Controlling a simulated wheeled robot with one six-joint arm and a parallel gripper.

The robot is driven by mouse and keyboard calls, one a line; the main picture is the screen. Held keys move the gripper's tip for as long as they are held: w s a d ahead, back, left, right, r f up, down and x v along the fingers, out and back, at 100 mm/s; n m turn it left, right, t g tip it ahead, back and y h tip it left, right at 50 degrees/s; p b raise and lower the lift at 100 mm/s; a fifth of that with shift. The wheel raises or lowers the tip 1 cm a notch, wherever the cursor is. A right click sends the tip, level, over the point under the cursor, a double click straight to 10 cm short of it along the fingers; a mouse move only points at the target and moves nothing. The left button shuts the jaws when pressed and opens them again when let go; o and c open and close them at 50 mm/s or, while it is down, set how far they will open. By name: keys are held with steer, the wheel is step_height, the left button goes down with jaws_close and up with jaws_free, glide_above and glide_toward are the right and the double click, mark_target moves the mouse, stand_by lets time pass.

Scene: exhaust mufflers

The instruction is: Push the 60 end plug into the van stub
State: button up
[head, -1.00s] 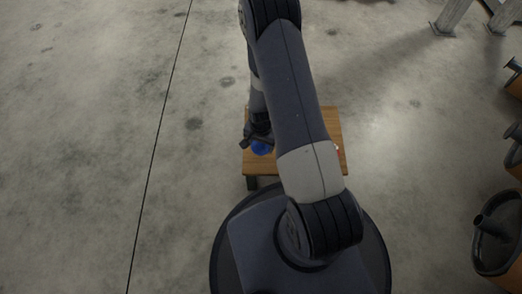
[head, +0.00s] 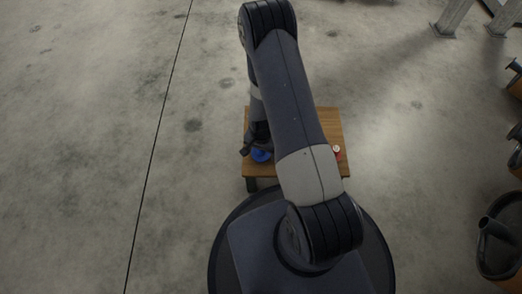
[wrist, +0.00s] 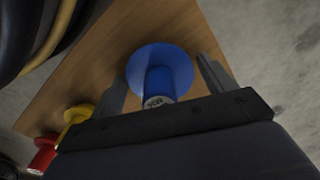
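A blue plug (wrist: 160,76) with a wide round flange stands on the small wooden table; it also shows in the head view (head: 261,156). A mark on its end is too small to read. A yellow plug (wrist: 77,114) and a red plug (wrist: 44,152) stand farther left in the wrist view; the red one also shows in the head view (head: 338,155). I cannot tell which is the 60 plug. My gripper (wrist: 165,82) is open, its fingers on either side of the blue plug with gaps. No stub is identifiable as the van's.
The wooden table (head: 300,172) stands just ahead of my base. Dark muffler-like bodies with pipes (head: 497,228) line the right edge. Grey legs (head: 447,20) stand at the top right. The concrete floor at left is clear.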

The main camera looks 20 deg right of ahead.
steer(key=shift+o, duration=0.7)
steer(key=shift+p, duration=0.3)
steer(key=r+p, duration=0.1)
steer(key=r, duration=0.2)
steer(key=r+p, duration=0.1)
steer(key=r, duration=0.2)
steer(key=w+r+p, duration=0.1)
steer(key=r+p, duration=0.1)
steer(key=r, duration=0.1)
steer(key=shift+d+r, duration=0.2)
steer(key=shift+d, duration=0.1)
steer(key=shift+s+r, duration=0.1)
steer(key=shift+r, duration=0.6)
steer(key=shift+s+a+f+b, duration=0.15)
steer(key=shift+f+b, duration=0.5)
steer(key=shift+f, duration=0.95)
steer(key=shift+s+a+f+b, duration=0.15)
steer(key=shift+f+b, duration=0.45)
steer(key=shift+f, duration=1)
steer(key=shift+s+f+b, duration=0.15)
steer(key=shift+f+b, duration=0.5)
steer(key=shift+f, duration=0.95)
steer(key=shift+f, duration=0.1)
